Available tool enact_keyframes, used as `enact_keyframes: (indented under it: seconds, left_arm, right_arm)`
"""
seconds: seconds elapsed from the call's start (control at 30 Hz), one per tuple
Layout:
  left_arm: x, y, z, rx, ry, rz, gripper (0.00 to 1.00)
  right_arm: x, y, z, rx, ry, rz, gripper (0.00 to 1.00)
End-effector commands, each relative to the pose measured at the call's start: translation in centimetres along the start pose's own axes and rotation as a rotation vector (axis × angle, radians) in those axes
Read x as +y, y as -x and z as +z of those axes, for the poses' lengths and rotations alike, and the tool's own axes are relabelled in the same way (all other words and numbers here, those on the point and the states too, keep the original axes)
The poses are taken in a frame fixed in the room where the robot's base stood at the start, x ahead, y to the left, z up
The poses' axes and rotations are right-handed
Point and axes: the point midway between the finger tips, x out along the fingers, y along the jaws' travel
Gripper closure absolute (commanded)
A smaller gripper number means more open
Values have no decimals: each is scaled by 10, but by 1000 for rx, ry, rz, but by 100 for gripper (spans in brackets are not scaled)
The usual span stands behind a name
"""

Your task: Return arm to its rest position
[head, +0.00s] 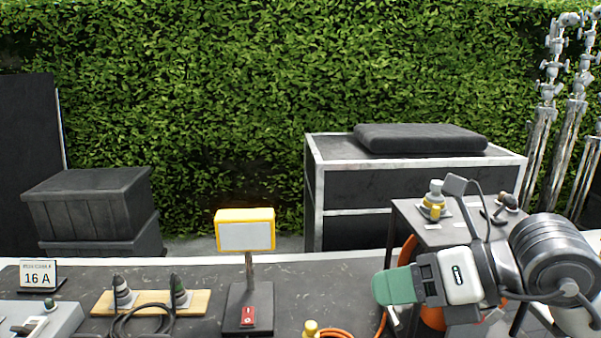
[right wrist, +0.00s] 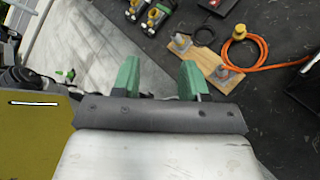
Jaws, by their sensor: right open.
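My right gripper (head: 388,286) is in the head view at the lower right, over the right part of the dark worktop (head: 345,285). Its green fingertips point left. In the right wrist view its two green fingers (right wrist: 160,78) stand apart with nothing between them. My left gripper is not in view.
A yellow-framed lamp panel (head: 245,235) stands on a base with a red switch (head: 248,316). Left of it are a wooden board (head: 150,297) with two dark cones and a "16 A" sign (head: 38,276). A side cart (head: 420,232) stands behind my right arm. An orange cable (right wrist: 262,52) lies on the worktop.

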Motion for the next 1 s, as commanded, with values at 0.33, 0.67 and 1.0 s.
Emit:
enact_keyframes:
  seconds: [0.33,0.67,1.0]
  left_arm:
    - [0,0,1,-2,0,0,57]
    - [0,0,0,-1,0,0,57]
    - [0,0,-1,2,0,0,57]
  right_arm:
    - [63,3,6,-386,-469,889,56]
    - [-61,27,-3,-1055,-1351,1084,56]
    - [-187,-20,-190,-1517,-2364,351,56]
